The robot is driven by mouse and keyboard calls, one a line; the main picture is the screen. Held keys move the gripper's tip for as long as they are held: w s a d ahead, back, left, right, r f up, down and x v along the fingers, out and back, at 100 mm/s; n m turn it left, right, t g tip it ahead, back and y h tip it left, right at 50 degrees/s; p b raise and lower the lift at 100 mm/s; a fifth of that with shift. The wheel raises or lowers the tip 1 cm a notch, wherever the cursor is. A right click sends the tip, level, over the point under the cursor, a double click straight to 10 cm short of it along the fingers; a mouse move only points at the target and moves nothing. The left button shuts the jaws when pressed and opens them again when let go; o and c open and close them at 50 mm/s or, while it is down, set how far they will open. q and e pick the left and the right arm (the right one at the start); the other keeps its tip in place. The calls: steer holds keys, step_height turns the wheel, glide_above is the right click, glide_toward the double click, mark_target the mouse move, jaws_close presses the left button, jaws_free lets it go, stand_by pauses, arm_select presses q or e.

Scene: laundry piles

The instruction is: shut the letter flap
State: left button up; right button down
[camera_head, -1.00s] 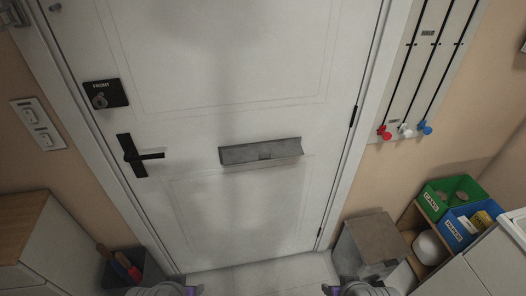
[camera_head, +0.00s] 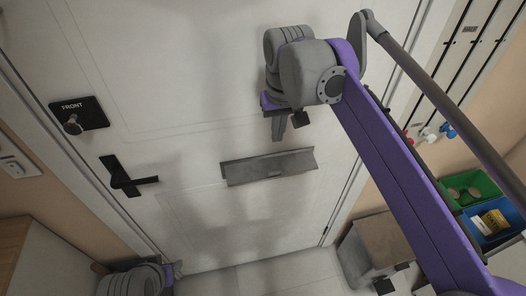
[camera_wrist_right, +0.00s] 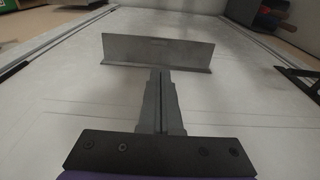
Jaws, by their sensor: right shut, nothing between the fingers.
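The grey letter flap (camera_head: 268,167) is on the white door (camera_head: 220,215), below and right of the black door handle. In the right wrist view the flap (camera_wrist_right: 158,52) stands out from the door surface like a raised plate, so it is open. My right gripper (camera_head: 279,137) is just above the flap in the head view, pointing down, shut and empty. In the wrist view its fingers (camera_wrist_right: 160,80) point at the flap; whether they touch it is unclear. Part of my left arm shows at the lower left; its gripper (camera_head: 174,270) is too small to read.
The black handle (camera_head: 127,177) and the FRONT lock plate (camera_head: 80,115) are on the door's left. A grey box (camera_head: 375,245) stands at the lower right, near green (camera_head: 470,187) and blue (camera_head: 492,224) bins. The door surface around the flap is clear.

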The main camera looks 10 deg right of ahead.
glide_above(276, 176)
steer(key=f, duration=1.3)
steer(key=shift+a+f+b, duration=0.3)
steer(key=shift+b, duration=0.05)
arm_select(q)
steer(key=shift+s+f, duration=0.4)
steer(key=shift+f, duration=0.1)
arm_select(e)
steer(key=shift+s+f+t+b, duration=0.45)
steer(key=shift+f+t, duration=0.3)
steer(key=shift+t, duration=0.35)
steer(key=f+t, duration=0.1)
steer(key=f+t+b, duration=0.1)
steer(key=shift+s+t, duration=0.3)
steer(key=shift+s, duration=0.05)
arm_select(q)
step_height(276, 176, down, 10)
steer(key=s+b, duration=0.2)
steer(key=b, duration=0.4)
steer(key=shift+r+g, duration=0.25)
steer(key=shift+g, duration=0.05)
arm_select(e)
step_height(276, 176, down, 7)
steer(key=w+t, duration=0.2)
steer(key=t, duration=0.4)
steer(key=shift+w+f, duration=0.15)
steer(key=shift+w, duration=0.25)
